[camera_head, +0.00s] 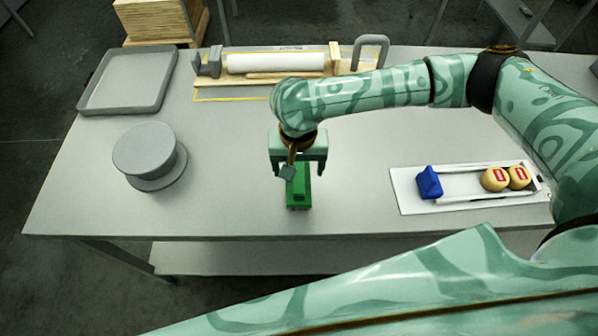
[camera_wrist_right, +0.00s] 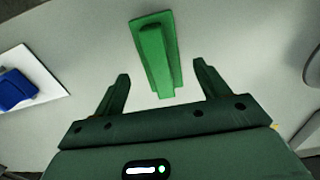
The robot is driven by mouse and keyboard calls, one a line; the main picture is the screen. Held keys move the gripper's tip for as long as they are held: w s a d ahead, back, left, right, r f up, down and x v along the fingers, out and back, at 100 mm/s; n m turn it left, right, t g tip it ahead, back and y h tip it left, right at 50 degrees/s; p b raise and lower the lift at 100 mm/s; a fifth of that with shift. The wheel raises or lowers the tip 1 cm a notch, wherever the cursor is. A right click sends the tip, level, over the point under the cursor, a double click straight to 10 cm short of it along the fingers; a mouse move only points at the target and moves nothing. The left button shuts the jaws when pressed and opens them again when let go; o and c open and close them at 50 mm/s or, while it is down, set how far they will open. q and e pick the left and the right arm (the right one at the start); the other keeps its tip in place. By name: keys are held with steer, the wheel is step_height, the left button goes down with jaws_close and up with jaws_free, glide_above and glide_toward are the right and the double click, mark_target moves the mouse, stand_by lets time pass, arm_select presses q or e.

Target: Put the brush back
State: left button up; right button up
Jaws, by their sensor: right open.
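A green block-like brush (camera_head: 298,188) with a raised grip lies flat on the grey table, near the middle of its front part. In the right wrist view the brush (camera_wrist_right: 156,55) lies just beyond and between the fingertips. My right gripper (camera_head: 299,172) points down over the brush, with its fingers apart on either side. It is open and holds nothing. The gripper partly hides the brush's far end in the head view. My left gripper is not in view.
A grey round stand (camera_head: 144,150) is at left, a grey tray (camera_head: 127,106) at back left. A wooden fixture with a white roll (camera_head: 275,63) stands at the back.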

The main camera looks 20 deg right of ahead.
mark_target(299, 174)
step_height(299, 174, up, 7)
steer(key=p, duration=0.2)
stand_by(1.5)
